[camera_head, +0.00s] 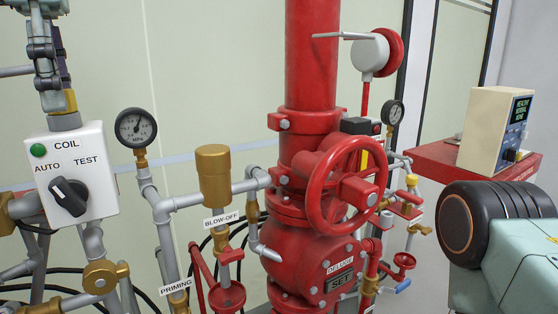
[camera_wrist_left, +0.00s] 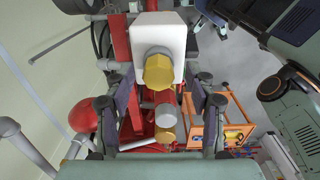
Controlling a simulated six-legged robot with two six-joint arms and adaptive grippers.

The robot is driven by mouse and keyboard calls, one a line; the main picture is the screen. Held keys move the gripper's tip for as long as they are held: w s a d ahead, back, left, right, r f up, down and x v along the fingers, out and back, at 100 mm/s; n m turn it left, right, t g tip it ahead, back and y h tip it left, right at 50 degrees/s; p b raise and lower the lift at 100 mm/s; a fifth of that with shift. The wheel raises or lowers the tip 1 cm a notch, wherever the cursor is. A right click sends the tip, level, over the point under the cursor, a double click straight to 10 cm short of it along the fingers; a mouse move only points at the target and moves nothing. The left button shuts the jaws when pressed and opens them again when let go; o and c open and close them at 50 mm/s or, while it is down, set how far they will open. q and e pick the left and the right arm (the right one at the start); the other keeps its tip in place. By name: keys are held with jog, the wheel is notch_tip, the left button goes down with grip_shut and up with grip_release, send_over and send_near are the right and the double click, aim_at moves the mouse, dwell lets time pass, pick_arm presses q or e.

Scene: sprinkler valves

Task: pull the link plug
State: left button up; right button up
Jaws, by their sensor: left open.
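The yellow link plug (camera_head: 71,100) stands in a grey collar on top of the white COIL box (camera_head: 98,150), whose front has a black AUTO/TEST knob and a green lamp. My left gripper (camera_head: 55,103) comes down from the top left, open, its fingers partly hiding the plug in the head view. In the left wrist view the plug (camera_wrist_left: 159,72) shows as a yellow hexagonal top against the white box (camera_wrist_left: 160,35). The fingers of my left gripper (camera_wrist_left: 158,90) stand apart, one on each side of it. I cannot tell whether they touch it. My right gripper is not seen.
Pipes and a pressure gauge (camera_head: 136,127) stand right of the COIL box. A brass BLOW-OFF fitting (camera_head: 213,175) and the red deluge valve with its handwheel (camera_head: 345,185) are farther right. A beige panel device (camera_head: 490,130) sits on a red stand.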

pick_arm(q)
jog(key=shift+w, duration=0.1)
dwell(0.4)
grip_shut()
dwell(0.6)
jog(key=shift+r+p, duration=0.1)
jog(key=shift+p, duration=0.25)
jog(key=shift+r+p, duration=2.95)
